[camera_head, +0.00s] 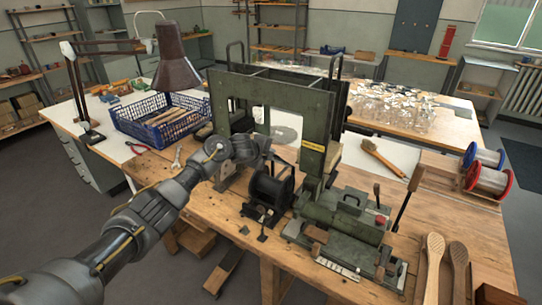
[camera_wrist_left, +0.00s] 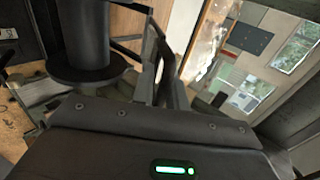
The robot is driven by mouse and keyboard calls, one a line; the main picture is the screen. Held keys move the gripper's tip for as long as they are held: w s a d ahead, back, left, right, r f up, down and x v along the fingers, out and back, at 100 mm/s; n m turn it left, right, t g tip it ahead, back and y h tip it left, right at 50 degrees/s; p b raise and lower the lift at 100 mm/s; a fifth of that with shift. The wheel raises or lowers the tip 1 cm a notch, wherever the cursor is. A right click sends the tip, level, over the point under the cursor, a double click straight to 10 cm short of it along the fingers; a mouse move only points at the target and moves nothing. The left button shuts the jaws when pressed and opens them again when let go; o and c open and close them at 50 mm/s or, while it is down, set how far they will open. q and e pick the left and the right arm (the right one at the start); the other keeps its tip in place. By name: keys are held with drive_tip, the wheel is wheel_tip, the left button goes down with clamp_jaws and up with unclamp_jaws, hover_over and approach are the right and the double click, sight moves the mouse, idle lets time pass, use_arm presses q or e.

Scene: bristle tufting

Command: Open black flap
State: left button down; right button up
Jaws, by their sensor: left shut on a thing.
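The green tufting machine (camera_head: 318,128) stands on the wooden bench, with an upright green frame and an open middle. My left gripper (camera_head: 268,154) is at the lower left of this frame opening, above a black spool (camera_head: 270,188). In the left wrist view, the gripper's dark fingers (camera_wrist_left: 165,80) are shut on a thin dark piece, which looks like the black flap. The flap is mostly hidden by the gripper, and its angle cannot be told. The black spool (camera_wrist_left: 85,45) also shows at the upper left of the wrist view. My right gripper is not in view.
A blue crate (camera_head: 160,122) and a lamp (camera_head: 176,72) stand at the left. A lever (camera_head: 403,208) rises at the machine's right. A brush (camera_head: 382,157), wire spools (camera_head: 486,170) and wooden paddles (camera_head: 432,265) lie to the right. The bench's front left is largely clear.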

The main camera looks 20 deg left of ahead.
use_arm(q)
drive_tip(key=shift+w+r, duration=0.2)
drive_tip(key=shift+r, duration=0.45)
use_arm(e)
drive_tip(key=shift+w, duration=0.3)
use_arm(q)
drive_tip(key=c, duration=1.5)
unclamp_jaws()
drive_tip(key=shift+s, duration=0.4)
drive_tip(key=shift+w, duration=0.2)
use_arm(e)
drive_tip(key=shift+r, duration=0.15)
use_arm(q)
drive_tip(key=shift+s+a+r+p, duration=0.1)
drive_tip(key=shift+s+r+p, duration=0.15)
drive_tip(key=shift+r+p, duration=0.4)
drive_tip(key=shift+s+a+r+p, duration=0.3)
drive_tip(key=shift+s+r+p, duration=0.75)
drive_tip(key=shift+r+p, duration=0.5)
drive_tip(key=shift+s+a+r+p, duration=0.3)
drive_tip(key=shift+s+r+p, duration=0.95)
drive_tip(key=shift+p, duration=0.5)
drive_tip(key=shift+s+a+r+p, duration=0.3)
drive_tip(key=shift+s+r+p, duration=0.6)
drive_tip(key=shift+r+p, duration=0.7)
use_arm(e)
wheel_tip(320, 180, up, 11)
